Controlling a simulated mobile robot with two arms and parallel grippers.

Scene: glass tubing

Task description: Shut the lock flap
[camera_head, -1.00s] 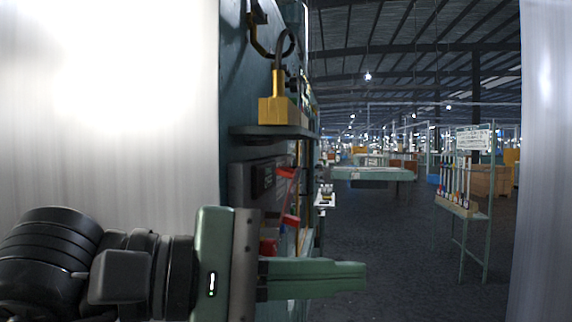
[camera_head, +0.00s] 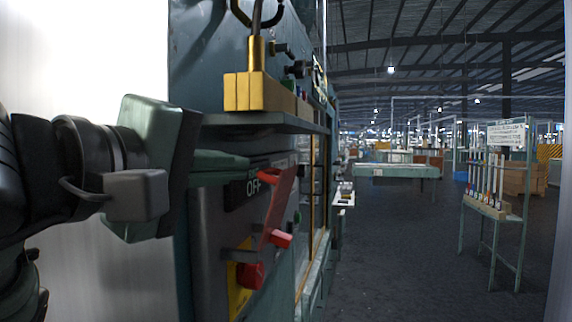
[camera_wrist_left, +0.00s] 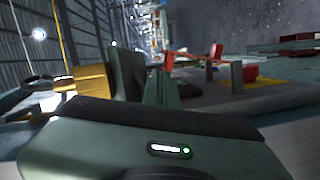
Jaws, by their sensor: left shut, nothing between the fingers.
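A long red flap (camera_head: 277,205), which I take to be the lock flap, stands out at a slant from the grey switch panel (camera_head: 212,250) marked OFF. A red block (camera_head: 282,239) sits near its lower end, and a red knob (camera_head: 250,276) lies lower over a yellow plate (camera_head: 237,290). My left gripper (camera_head: 258,162) is shut and empty, just under the shelf and above the flap's top end. I cannot tell whether it touches the panel. In the left wrist view the fingers (camera_wrist_left: 154,85) point toward the red flap (camera_wrist_left: 237,76). My right gripper is not in view.
The shelf (camera_head: 265,124) close above my left gripper carries a brass block (camera_head: 250,92) with a dark loop. A tube rack on a stand (camera_head: 487,208) is at the right. The floor (camera_head: 400,250) between is clear.

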